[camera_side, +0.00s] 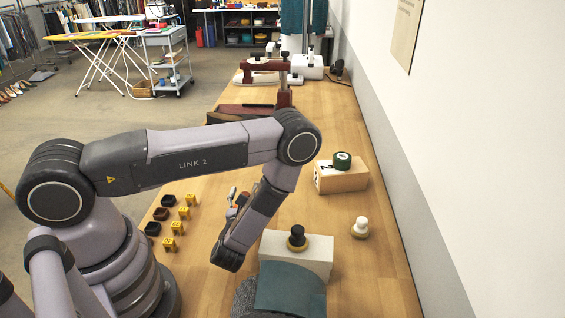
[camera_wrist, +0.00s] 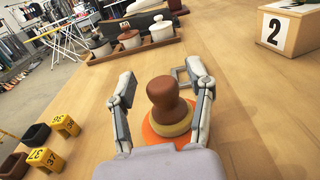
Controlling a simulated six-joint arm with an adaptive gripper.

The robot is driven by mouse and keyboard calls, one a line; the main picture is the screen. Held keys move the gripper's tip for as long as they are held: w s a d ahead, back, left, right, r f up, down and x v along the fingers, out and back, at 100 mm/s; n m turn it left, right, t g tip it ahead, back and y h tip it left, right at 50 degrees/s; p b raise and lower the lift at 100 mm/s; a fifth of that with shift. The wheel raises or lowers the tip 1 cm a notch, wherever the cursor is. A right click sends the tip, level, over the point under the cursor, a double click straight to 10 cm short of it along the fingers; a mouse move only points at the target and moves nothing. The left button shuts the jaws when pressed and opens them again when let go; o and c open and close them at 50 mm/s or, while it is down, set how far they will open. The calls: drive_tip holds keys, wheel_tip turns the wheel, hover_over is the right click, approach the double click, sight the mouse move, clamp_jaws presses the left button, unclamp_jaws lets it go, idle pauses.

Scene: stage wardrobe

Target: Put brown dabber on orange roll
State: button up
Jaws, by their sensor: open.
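The brown dabber (camera_wrist: 167,94), a round-knobbed piece with a tan base, stands upright in the wrist view. The orange roll (camera_wrist: 150,136) shows as an orange rim beneath it; the dabber appears to rest on top, off towards the right of the visible rim. My gripper (camera_wrist: 161,78) is open, with one finger on each side of the dabber and gaps between them. In the side view my gripper (camera_side: 233,203) is mostly hidden behind my arm, and the roll cannot be made out there.
Yellow number markers (camera_side: 178,227) and dark little trays (camera_side: 161,213) stand at left. A black dabber (camera_side: 297,238) sits on a white block (camera_side: 312,255). A white dabber (camera_side: 360,226) and a green roll (camera_side: 342,159) on a wooden block (camera_side: 340,179) are at right. A rack (camera_wrist: 135,48) stands behind.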

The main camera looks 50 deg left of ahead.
drive_tip(key=v, duration=0.7)
drive_tip(key=shift+d+r, duration=0.15)
drive_tip(key=s+a+r+n+g+y, duration=0.1)
drive_tip(key=s+a+r+n+g, duration=0.15)
drive_tip(key=r+n+g, duration=0.65)
drive_tip(key=s+a+r+n+g+y, duration=0.1)
drive_tip(key=s+a+r+n+g, duration=0.15)
drive_tip(key=r+n+g, duration=0.75)
drive_tip(key=s+d+r+n+t+h, duration=0.3)
drive_tip(key=s+r+n+t+h, duration=0.1)
drive_tip(key=r+t+h, duration=0.2)
drive_tip(key=s+d+r+n+t+h, duration=0.4)
drive_tip(key=r+h, duration=0.4)
drive_tip(key=r, duration=0.2)
drive_tip(key=shift+s+d+t+h, duration=0.3)
drive_tip(key=shift+s+t+h, duration=0.1)
drive_tip(key=shift+s+t, duration=0.45)
drive_tip(key=shift+w, duration=0.1)
